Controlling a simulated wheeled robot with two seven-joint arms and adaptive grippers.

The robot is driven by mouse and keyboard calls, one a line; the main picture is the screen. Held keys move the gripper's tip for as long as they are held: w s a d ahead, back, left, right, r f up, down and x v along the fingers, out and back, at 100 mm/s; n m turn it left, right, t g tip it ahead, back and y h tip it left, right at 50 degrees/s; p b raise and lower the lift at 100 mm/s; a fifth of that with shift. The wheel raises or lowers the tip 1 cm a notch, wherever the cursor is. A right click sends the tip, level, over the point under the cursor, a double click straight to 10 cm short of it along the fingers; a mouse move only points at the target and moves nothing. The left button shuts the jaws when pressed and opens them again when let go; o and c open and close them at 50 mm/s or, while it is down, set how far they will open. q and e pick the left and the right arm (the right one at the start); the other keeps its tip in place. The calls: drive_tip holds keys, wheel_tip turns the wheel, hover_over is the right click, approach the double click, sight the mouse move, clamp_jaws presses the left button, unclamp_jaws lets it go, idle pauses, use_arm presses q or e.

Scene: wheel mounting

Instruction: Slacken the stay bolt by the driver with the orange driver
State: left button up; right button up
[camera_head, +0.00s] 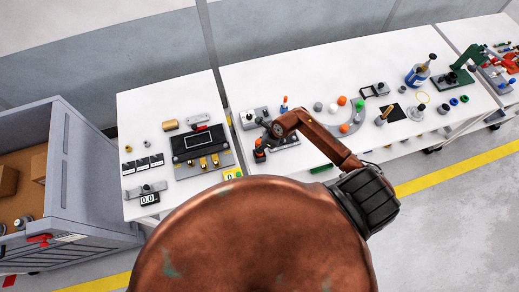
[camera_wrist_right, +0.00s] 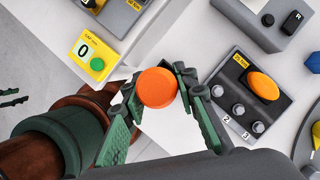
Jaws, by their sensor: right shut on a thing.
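My right gripper (camera_wrist_right: 157,92) has its green fingers around an orange round handle (camera_wrist_right: 157,87), seen end-on in the right wrist view. I take this to be the orange driver; its shaft is hidden below. In the head view my right gripper (camera_head: 262,139) is over the front edge of the main table. Right of it in the wrist view is a grey block (camera_wrist_right: 236,66) with an orange oval knob (camera_wrist_right: 263,86) and several round bolt-like heads (camera_wrist_right: 238,110). I cannot tell which one is the stay bolt.
A yellow counter box (camera_wrist_right: 92,58) reading 0, with a green button, stands left of the gripper. A black-topped fixture (camera_head: 198,143) sits on the left table. A curved grey tray (camera_head: 351,116) with coloured balls lies to the right. A grey bin (camera_head: 85,175) stands far left.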

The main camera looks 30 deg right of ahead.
use_arm(q)
drive_tip(key=shift+w, duration=0.35)
use_arm(e)
drive_tip(key=shift+w+r, duration=0.1)
clamp_jaws()
use_arm(q)
drive_tip(key=shift+s+f+b, duration=0.1)
drive_tip(key=shift+f+b, duration=0.8)
drive_tip(key=shift+b, duration=0.05)
use_arm(e)
wheel_tip(320, 180, up, 10)
drive_tip(key=o, duration=0.6)
unclamp_jaws()
clamp_jaws()
